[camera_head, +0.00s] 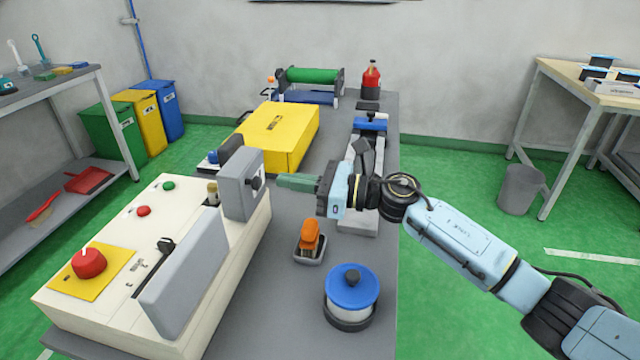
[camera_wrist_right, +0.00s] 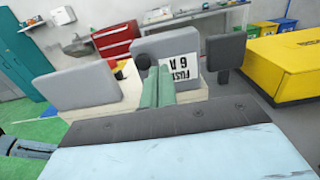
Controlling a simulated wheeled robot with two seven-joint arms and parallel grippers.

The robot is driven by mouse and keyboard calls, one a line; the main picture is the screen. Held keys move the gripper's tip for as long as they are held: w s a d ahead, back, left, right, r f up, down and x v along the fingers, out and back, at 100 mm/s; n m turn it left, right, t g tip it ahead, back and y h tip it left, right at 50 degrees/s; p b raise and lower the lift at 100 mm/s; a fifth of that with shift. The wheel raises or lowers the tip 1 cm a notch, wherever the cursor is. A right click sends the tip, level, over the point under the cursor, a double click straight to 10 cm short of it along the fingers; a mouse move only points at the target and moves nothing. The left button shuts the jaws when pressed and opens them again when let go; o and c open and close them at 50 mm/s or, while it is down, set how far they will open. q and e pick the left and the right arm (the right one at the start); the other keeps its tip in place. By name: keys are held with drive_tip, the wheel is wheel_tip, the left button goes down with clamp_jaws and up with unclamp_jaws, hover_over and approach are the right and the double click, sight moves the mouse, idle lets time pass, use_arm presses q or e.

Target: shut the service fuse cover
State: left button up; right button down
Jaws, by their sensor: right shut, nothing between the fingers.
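A grey cover (camera_head: 240,188) stands upright at the far right end of the cream control box (camera_head: 120,245). Its side towards my right gripper has a black knob (camera_head: 257,183). In the right wrist view this grey cover (camera_wrist_right: 170,48) has a white label reading "FUSE 6 A", and the black knob (camera_wrist_right: 145,61) is beside it. A small brass-coloured part (camera_head: 212,193) shows on the box just left of the cover. My right gripper (camera_head: 281,182) has its green fingers (camera_wrist_right: 155,78) shut and empty, pointing at the knob side with a small apparent gap. My left gripper is not in view.
A larger grey flap (camera_head: 183,275) stands upright on the box's near right edge. A dark panel (camera_wrist_right: 225,52) stands beyond the cover, near a yellow box (camera_head: 280,135).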

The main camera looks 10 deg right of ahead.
sight(252, 174)
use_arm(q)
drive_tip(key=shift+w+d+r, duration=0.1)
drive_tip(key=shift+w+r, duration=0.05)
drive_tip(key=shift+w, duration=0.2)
use_arm(e)
drive_tip(key=x, duration=0.5)
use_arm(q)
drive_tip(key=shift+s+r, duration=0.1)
use_arm(e)
drive_tip(key=shift+w+d, duration=0.1)
